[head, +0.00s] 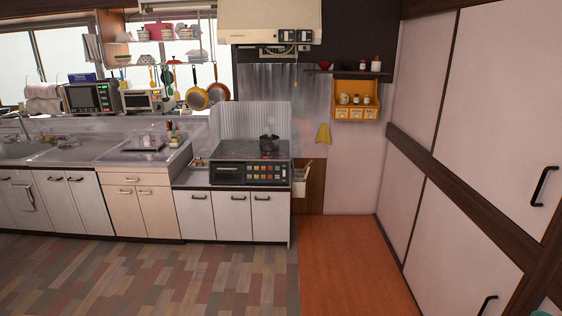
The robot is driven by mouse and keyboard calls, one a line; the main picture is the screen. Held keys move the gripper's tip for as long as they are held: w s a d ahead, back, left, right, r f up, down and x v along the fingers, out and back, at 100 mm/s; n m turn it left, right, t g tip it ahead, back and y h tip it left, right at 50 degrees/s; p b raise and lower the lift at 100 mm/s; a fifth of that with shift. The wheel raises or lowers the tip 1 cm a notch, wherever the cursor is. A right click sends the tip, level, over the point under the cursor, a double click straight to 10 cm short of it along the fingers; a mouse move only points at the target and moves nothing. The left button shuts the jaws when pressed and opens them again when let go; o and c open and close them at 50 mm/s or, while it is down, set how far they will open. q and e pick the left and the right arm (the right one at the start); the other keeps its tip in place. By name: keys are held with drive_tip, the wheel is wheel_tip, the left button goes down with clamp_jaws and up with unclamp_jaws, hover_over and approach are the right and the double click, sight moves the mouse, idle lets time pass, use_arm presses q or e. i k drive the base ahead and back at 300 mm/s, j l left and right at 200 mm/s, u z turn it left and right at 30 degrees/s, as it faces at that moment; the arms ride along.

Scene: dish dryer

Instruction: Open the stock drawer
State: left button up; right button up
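A cream drawer unit (137,205) stands in the counter row at centre left. I cannot tell which of these is the stock drawer. Neither of my grippers is in view.
Tall white panels (470,110) with black handles line the right wall. The patchwork floor (150,275) and orange floor (345,255) are clear.

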sight(340, 112)
drive_tip(key=i+z, duration=0.15)
drive_tip(key=i, duration=0.65)
drive_tip(key=i+z, duration=0.15)
drive_tip(key=i, duration=0.65)
drive_tip(key=i+j+z, duration=0.15)
drive_tip(key=i, duration=0.65)
drive_tip(key=j, duration=0.1)
